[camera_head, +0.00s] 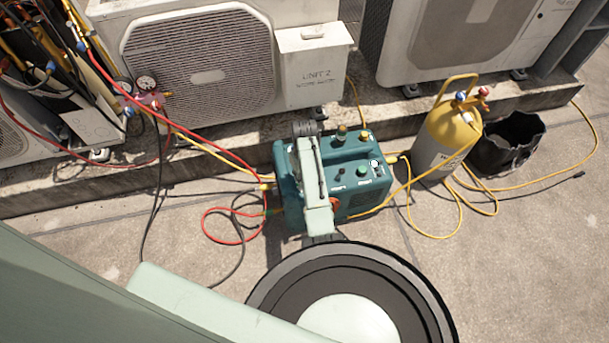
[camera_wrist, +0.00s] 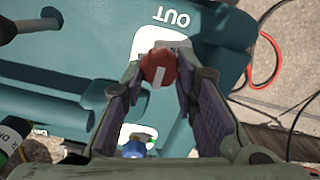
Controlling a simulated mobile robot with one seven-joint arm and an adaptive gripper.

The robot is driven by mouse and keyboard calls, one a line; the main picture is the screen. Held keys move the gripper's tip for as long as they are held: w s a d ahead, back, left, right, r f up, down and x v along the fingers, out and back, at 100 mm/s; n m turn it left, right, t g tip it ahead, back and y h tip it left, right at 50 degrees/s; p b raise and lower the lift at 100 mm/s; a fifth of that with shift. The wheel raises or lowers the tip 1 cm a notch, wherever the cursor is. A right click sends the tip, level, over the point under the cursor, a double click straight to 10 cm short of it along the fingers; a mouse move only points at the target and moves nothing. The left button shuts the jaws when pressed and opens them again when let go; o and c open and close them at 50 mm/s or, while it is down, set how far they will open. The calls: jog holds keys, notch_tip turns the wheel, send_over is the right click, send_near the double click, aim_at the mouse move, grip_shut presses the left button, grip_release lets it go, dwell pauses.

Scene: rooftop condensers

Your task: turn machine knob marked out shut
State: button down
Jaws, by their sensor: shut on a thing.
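The teal machine (camera_head: 292,205) stands on the ground, partly covered by my arm in the head view. Beside that label is a red knob (camera_wrist: 158,68) with a white line running roughly up and down in the picture. My gripper (camera_wrist: 160,78) has its fingertips on both sides of the red knob and is shut on it. In the head view I cannot make out the fingertips behind my arm.
A blue knob (camera_wrist: 134,149) sits below the red one. A yellow-topped cylinder (camera_head: 446,140) and a black bucket (camera_head: 508,143) stand right of the machine. Red and yellow hoses run around it. Condensers (camera_head: 205,70) line the back. The paving in front is partly clear.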

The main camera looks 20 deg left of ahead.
jog(key=c, duration=1.3)
grip_release()
jog(key=shift+r, duration=0.1)
notch_tip(320, 180, up, 12)
jog(key=shift+f, duration=0.1)
